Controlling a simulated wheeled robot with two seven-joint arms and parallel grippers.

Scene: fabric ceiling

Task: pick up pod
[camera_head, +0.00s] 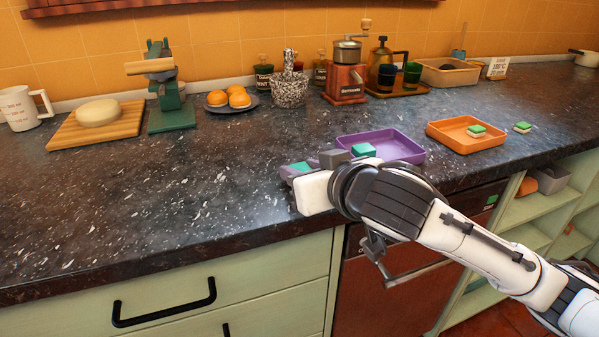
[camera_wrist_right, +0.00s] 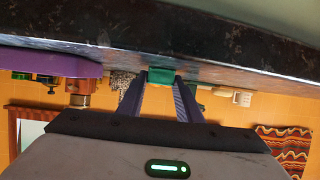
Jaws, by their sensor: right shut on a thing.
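My right gripper (camera_head: 312,165) reaches in from the right, low over the front of the counter and left of the purple tray. It is shut on a green pod (camera_head: 300,168), partly hidden by the fingers. In the right wrist view the held pod (camera_wrist_right: 161,76) sits between the two fingertips. Another green pod (camera_head: 363,150) shows at the near side of the purple tray (camera_head: 413,158), partly behind the gripper. A green-topped pod (camera_head: 476,132) lies in the orange tray (camera_head: 447,140). Another green-topped pod (camera_head: 522,128) lies on the counter to its right. My left gripper is not in view.
The dark counter (camera_head: 150,205) is clear at the front left. Open shelves (camera_head: 535,210) are below right.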

